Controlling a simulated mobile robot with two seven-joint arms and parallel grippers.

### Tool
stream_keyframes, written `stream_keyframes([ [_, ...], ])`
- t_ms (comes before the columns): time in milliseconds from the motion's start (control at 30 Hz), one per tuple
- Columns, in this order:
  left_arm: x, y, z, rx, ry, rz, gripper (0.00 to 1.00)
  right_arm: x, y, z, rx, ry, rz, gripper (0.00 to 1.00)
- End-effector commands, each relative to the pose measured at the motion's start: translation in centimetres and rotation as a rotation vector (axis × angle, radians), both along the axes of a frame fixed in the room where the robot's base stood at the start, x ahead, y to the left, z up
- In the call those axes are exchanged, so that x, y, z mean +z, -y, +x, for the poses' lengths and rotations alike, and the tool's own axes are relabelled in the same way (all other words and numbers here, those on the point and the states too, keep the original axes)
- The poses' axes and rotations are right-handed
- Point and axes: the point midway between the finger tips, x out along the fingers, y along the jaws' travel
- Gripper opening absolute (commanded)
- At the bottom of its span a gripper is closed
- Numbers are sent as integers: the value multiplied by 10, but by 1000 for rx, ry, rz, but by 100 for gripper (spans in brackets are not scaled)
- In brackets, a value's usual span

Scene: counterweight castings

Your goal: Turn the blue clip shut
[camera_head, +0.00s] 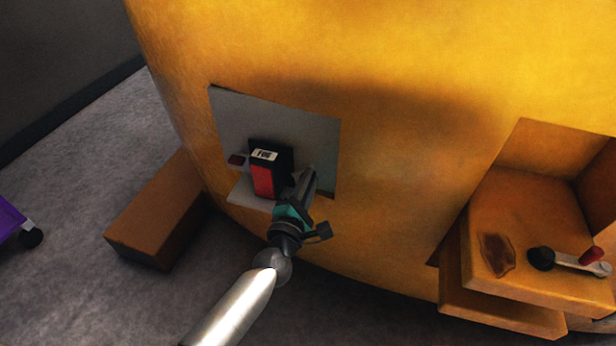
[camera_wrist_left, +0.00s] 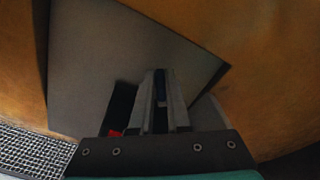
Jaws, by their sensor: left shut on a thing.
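A grey plate (camera_head: 240,122) is set on the curved yellow casting. My left gripper (camera_head: 307,178) is at the plate's lower right, beside a black and red box (camera_head: 266,177). In the left wrist view the two fingers of my left gripper (camera_wrist_left: 162,88) are nearly parallel and close together over the plate. A small dark blue piece, the blue clip (camera_wrist_left: 160,84), shows between the fingers, and they are shut on it. In the head view the clip is hidden behind the gripper. How far the clip is turned cannot be seen. My right gripper is not in view.
The box stands on a small ledge (camera_head: 248,196) of the plate. A brown block (camera_head: 150,215) lies on the floor at left. A purple wheeled thing (camera_head: 10,218) is at the left edge. A lever with a black knob (camera_head: 541,258) is on an orange step at right.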

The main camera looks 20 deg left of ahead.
Motion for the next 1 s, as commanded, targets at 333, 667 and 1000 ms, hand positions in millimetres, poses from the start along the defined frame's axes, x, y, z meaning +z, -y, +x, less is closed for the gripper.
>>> stream_keyframes([
  [333,-3,1,0,0,8,311,0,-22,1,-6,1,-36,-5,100],
  [667,-6,1,0,0,15,507,0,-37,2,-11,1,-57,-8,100],
  [1000,-7,1,0,0,18,579,0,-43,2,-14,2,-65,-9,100],
])
